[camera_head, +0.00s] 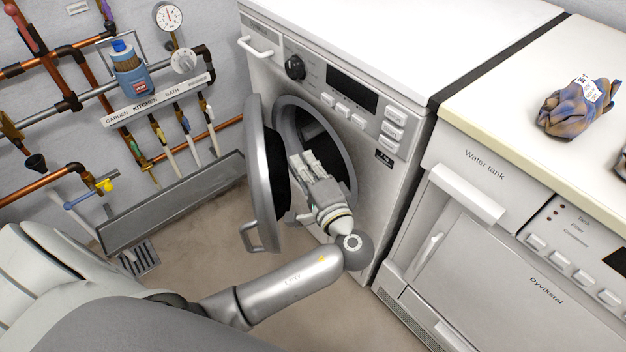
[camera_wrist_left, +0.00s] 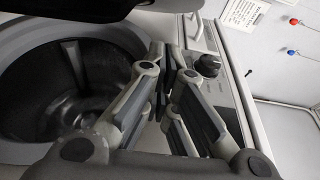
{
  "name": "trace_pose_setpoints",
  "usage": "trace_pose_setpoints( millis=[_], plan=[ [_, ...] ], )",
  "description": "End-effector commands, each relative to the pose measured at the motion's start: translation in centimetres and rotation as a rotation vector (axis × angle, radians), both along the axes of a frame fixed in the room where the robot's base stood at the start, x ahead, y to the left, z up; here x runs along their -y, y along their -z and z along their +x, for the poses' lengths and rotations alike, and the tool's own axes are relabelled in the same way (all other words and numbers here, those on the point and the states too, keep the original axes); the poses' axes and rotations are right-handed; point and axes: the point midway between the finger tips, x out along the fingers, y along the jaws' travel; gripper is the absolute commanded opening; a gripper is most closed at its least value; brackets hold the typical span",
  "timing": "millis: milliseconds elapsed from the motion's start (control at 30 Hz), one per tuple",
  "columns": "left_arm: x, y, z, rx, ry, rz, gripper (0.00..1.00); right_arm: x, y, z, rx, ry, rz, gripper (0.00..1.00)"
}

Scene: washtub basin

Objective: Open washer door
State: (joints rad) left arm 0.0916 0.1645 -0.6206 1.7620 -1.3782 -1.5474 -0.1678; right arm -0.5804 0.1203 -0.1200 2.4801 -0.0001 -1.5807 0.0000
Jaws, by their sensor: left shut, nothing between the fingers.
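The white washer (camera_head: 391,175) stands at the centre of the head view. Its round door (camera_head: 262,170) is swung open to the left, with the handle (camera_head: 249,238) at its lower left edge. The dark drum opening shows behind my left gripper, and the drum (camera_wrist_left: 84,90) also shows in the left wrist view. My left gripper (camera_head: 302,160) is shut and empty, in front of the opening and to the right of the door. Its fingers (camera_wrist_left: 170,75) appear in the left wrist view near the washer's front panel. My right gripper is in neither view.
A second machine labelled Water tank (camera_head: 470,185) stands to the right. A wrapped bundle (camera_head: 577,108) lies on its top. Copper pipes and a gauge (camera_head: 168,17) are on the left wall. A floor drain (camera_head: 142,259) lies at lower left.

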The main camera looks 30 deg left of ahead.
Motion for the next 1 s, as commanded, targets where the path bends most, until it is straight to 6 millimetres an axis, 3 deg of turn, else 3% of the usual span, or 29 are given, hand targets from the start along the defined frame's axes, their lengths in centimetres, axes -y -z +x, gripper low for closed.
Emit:
trace_pose_setpoints(
  millis=[67, 333, 1000],
  plan=[
    [-1.4, 0.0, 1.0, 0.003, -0.001, 0.003, 0.0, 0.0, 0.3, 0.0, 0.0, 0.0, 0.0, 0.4],
    [-3.9, 0.0, -1.2, -0.001, 0.001, -0.001, 0.0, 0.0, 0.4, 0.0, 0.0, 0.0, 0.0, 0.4],
    [-4.4, 0.0, -1.8, -0.001, 0.023, 0.0, 0.0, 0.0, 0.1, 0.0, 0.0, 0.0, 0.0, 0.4]
  ],
)
